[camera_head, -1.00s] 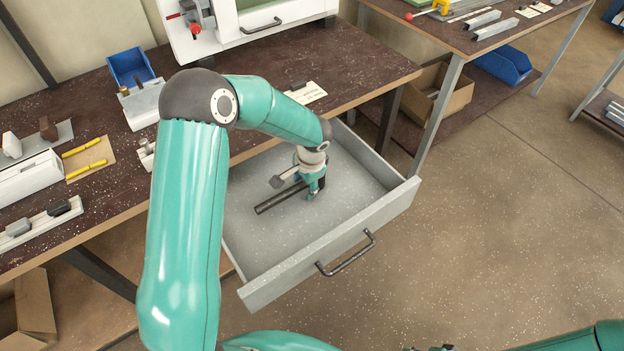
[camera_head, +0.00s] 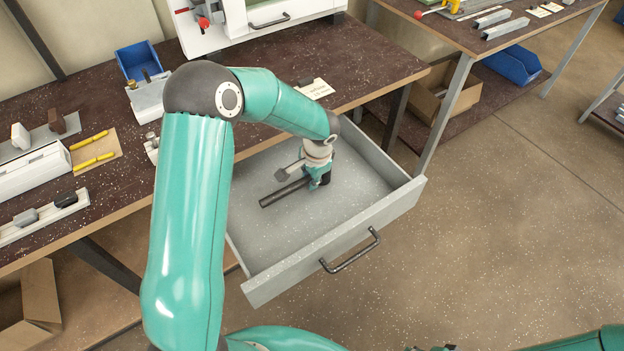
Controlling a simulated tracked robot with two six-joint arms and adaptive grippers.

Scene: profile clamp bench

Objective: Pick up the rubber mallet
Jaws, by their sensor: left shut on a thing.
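The rubber mallet (camera_head: 284,193) lies in the open grey drawer (camera_head: 300,272), and its dark handle points to the lower left. My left gripper (camera_head: 312,184) reaches down into the drawer and is shut on the mallet near its head end. The gripper and wrist hide part of the mallet. I cannot tell whether it is clear of the drawer floor. Only a small part of my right gripper (camera_head: 432,348) shows at the bottom edge, and its jaws cannot be made out.
The drawer walls stand around my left gripper, and a dark pull handle (camera_head: 351,251) is on the drawer front. The brown bench (camera_head: 110,200) holds a blue bin (camera_head: 138,60), yellow markers (camera_head: 92,150) and metal parts. Open floor lies to the right.

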